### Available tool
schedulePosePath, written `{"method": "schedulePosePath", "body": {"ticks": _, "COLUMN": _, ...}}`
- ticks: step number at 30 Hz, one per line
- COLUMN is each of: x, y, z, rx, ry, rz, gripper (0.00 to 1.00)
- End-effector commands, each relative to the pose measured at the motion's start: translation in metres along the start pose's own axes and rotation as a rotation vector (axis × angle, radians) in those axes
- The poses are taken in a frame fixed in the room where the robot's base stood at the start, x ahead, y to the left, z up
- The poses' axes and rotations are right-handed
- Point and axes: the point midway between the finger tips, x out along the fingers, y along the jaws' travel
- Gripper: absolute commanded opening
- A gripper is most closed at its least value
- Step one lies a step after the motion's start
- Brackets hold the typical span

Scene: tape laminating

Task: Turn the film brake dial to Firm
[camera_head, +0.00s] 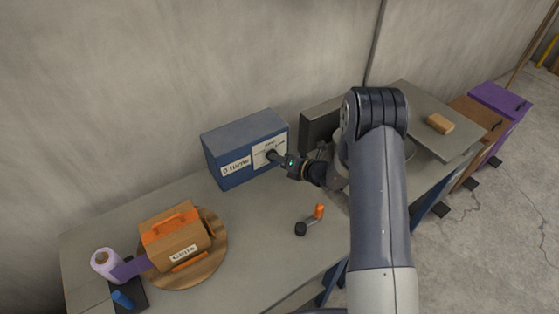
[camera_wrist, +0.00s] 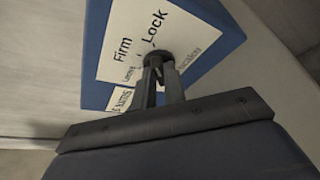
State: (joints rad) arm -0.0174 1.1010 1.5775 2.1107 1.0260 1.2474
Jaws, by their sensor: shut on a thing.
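The film brake dial (camera_wrist: 157,57) is a dark round knob on the white label plate (camera_wrist: 120,40) of a blue box (camera_head: 225,141). In the wrist view the words "Firm" and "Lock" show on the plate above the dial, with smaller, partly hidden print near it. My gripper (camera_wrist: 160,80) is shut on the dial, its two fingers on either side of the knob. The dial's pointer is hidden, so I cannot tell its setting. In the head view my gripper (camera_head: 274,157) reaches the box's front from the right.
A cardboard box with orange parts (camera_head: 178,240) sits on a round wooden turntable (camera_head: 218,252). A purple film roll (camera_head: 105,262) stands at the left. A crank with an orange handle (camera_head: 319,211) lies on the table (camera_head: 262,240). The table's middle is mostly clear.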

Motion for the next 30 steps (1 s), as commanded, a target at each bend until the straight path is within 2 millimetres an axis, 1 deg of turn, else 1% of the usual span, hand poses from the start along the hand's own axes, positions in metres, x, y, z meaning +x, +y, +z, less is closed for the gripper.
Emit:
{"method": "schedulePosePath", "body": {"ticks": 5, "x": 0.0018, "y": -0.0026, "z": -0.0036, "rx": -0.112, "ry": -0.002, "rz": -0.045, "gripper": 0.0}}
{"method": "schedulePosePath", "body": {"ticks": 18, "x": 0.0027, "y": 0.0002, "z": -0.006, "rx": -0.446, "ry": -0.004, "rz": -0.182, "gripper": 0.0}}
{"method": "schedulePosePath", "body": {"ticks": 30, "x": 0.0026, "y": 0.0039, "z": -0.0061, "rx": -0.655, "ry": -0.002, "rz": -0.27, "gripper": 0.0}}
